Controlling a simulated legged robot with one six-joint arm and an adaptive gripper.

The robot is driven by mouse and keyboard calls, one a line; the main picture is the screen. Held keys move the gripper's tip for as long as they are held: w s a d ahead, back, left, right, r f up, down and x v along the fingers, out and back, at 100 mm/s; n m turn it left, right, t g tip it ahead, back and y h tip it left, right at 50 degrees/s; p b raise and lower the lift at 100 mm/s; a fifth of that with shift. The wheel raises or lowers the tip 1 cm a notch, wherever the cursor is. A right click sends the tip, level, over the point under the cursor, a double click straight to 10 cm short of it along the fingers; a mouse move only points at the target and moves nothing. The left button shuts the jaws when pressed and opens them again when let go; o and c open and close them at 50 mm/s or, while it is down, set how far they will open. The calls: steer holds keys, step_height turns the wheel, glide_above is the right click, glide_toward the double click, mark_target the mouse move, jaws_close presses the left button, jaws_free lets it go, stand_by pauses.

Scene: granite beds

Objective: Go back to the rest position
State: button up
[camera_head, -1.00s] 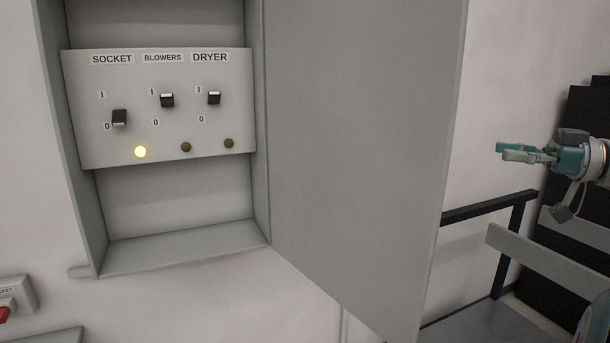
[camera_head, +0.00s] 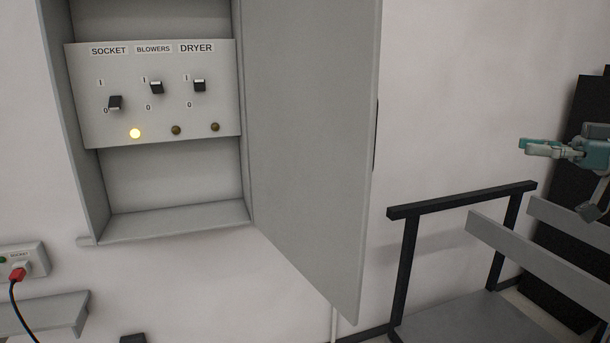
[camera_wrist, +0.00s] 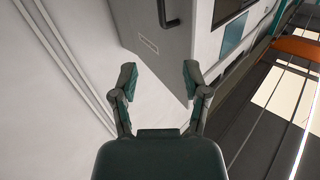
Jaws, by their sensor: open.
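My gripper (camera_head: 537,147) is at the right edge of the head view, raised in the air and pointing left. It is empty, and well to the right of the open cabinet door. In the wrist view, my gripper (camera_wrist: 160,82) has its two fingers spread apart with nothing between them. The switch cabinet (camera_head: 170,226) is open on the wall at the left. Its panel (camera_head: 112,137) carries the SOCKET switch (camera_head: 115,103) down at 0, and the BLOWERS switch (camera_head: 156,88) and DRYER switch (camera_head: 199,86) up at I. The lamp (camera_head: 135,133) under SOCKET is lit yellow; the other two are dark.
The grey cabinet door (camera_head: 305,140) stands swung out between the panel and my gripper. A black-framed trolley (camera_head: 462,199) stands below my gripper. A wall socket (camera_head: 36,258) with a red plug (camera_head: 17,274) and a grey shelf (camera_head: 40,315) are at lower left.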

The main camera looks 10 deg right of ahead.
steer(key=a+f+m+g+h, duration=0.2)
steer(key=a+f+m+h, duration=0.15)
steer(key=a+f, duration=0.45)
steer(key=a+f+m+g+h, duration=0.2)
steer(key=a+f+m, duration=0.2)
steer(key=a, duration=0.7)
steer(key=s+a+f+m+h, duration=0.1)
steer(key=s+a+f+h, duration=0.2)
steer(key=s+f, duration=0.4)
steer(key=s+a+f+m+h, duration=0.2)
steer(key=s+f+h, duration=0.4)
steer(key=f, duration=0.6)
steer(key=shift+s+a, duration=0.5)
steer(key=shift+s, duration=0.4)
steer(key=shift+a, duration=0.15)
